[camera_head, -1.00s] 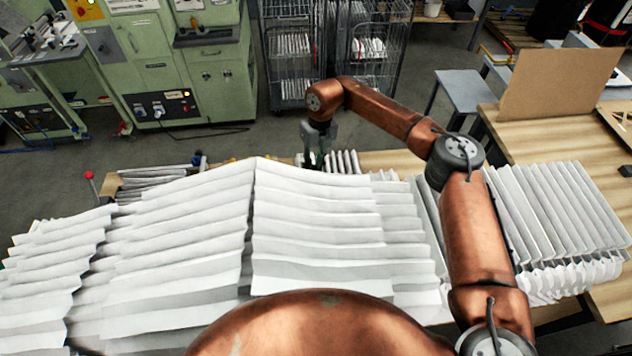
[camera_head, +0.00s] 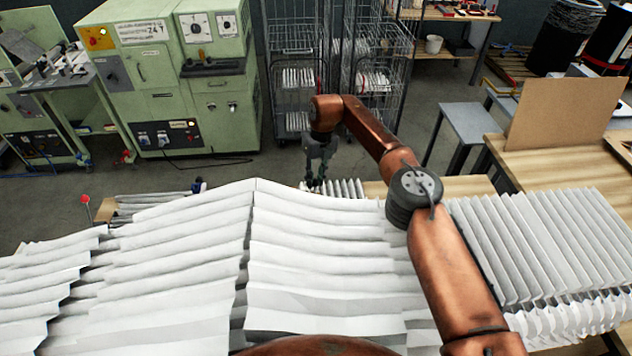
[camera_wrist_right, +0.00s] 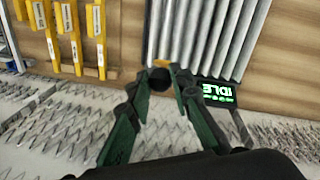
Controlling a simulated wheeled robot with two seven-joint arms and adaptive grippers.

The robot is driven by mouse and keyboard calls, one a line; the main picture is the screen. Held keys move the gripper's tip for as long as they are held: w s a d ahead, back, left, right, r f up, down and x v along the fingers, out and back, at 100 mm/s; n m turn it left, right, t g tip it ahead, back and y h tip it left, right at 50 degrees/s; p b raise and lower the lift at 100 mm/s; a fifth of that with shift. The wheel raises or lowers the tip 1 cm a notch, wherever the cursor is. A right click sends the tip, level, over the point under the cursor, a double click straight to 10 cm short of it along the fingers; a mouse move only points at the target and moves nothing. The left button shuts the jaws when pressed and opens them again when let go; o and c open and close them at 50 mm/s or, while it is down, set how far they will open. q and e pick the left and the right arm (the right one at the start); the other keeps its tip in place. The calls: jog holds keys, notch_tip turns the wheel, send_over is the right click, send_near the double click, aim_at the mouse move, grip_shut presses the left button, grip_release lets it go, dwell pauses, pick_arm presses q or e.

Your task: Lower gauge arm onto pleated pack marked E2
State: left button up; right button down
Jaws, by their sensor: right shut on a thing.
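My right gripper (camera_head: 316,184) hangs down behind the large white pleated sheets in the head view. In the right wrist view its green-edged fingers (camera_wrist_right: 158,78) are shut on a black round knob (camera_wrist_right: 158,79) with a yellow part beside it. The knob seems to belong to the gauge arm, but the rest of the arm is hidden. A grey-white pleated pack (camera_wrist_right: 205,38) lies just beyond the fingertips, and its pleats also show in the head view (camera_head: 343,188). No E2 mark is readable. My left gripper is not in view.
A small display (camera_wrist_right: 218,93) with green lettering "IDLE" sits by the pack. Yellow labelled pieces (camera_wrist_right: 67,35) lie at the left of the wrist view. Large pleated sheets (camera_head: 320,240) fill the head view's foreground. More pleated packs (camera_head: 545,240) stand at right.

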jog(key=shift+w+r, duration=0.15)
jog(key=shift+w, duration=0.05)
jog(key=c, duration=2.2)
grip_release()
jog(key=o, duration=0.5)
jog(key=shift+s, duration=0.1)
jog(key=shift+c, duration=0.2)
notch_tip(320, 180, up, 12)
jog(key=d, duration=0.1)
jog(key=shift+w, duration=0.25)
jog(key=shift+d, duration=0.1)
